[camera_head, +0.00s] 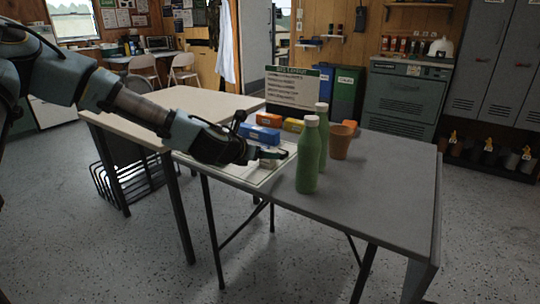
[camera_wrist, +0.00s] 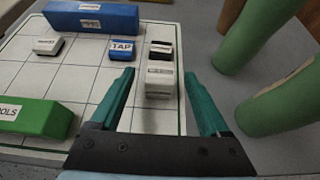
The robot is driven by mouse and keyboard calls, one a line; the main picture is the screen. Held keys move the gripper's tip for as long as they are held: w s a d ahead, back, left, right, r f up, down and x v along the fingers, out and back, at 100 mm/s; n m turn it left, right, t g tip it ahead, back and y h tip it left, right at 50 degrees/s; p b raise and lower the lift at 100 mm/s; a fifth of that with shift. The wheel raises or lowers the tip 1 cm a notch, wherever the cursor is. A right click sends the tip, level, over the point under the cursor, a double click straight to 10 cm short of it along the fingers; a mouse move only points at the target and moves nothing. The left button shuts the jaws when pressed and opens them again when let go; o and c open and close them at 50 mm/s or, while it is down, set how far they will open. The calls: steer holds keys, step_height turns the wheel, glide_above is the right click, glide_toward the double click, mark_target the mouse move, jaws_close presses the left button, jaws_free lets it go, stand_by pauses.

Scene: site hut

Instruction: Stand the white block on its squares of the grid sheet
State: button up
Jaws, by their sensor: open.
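A white block (camera_wrist: 160,78) with a small dark-lettered label stands on the right-hand part of the grid sheet (camera_wrist: 90,85) in the wrist view. My gripper (camera_wrist: 159,76) is open, with one teal finger to each side of this block. I see gaps between the fingers and the block, so it does not look gripped. The block's base is partly hidden by its own near face and my gripper's body. In the head view my gripper (camera_head: 266,157) is low over the sheet (camera_head: 255,177), and the white block is hard to make out.
On the sheet stand a blue TAP block (camera_wrist: 122,50), a black-topped block (camera_wrist: 162,48), a small white block (camera_wrist: 46,46), a long blue block (camera_wrist: 92,16) and a green block (camera_wrist: 38,118). Green bottles (camera_head: 308,158) and a brown cup (camera_head: 340,143) stand close on the right.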

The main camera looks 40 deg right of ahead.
steer(key=v, duration=0.6)
steer(key=shift+f, duration=0.1)
steer(key=w+a+f+m+y, duration=0.2)
steer(key=a+f+m+y, duration=0.15)
steer(key=a+m, duration=0.55)
steer(key=w+a+f+m+y, duration=0.3)
steer(key=a+f+m, duration=0.1)
steer(key=a, duration=0.9)
steer(key=s+a+r+m+y, duration=0.1)
steer(key=a+r+m, duration=0.1)
steer(key=a, duration=0.7)
steer(key=s+a+r+m+g+y, duration=0.1)
steer(key=a+m, duration=0.3)
steer(key=a, duration=0.5)
steer(key=s+a+r+m+y, duration=0.2)
steer(key=a+r+m+y, duration=0.1)
steer(key=a, duration=0.5)
steer(key=shift+s+a+r+g, duration=0.3)
steer(key=shift+s+a+r, duration=0.1)
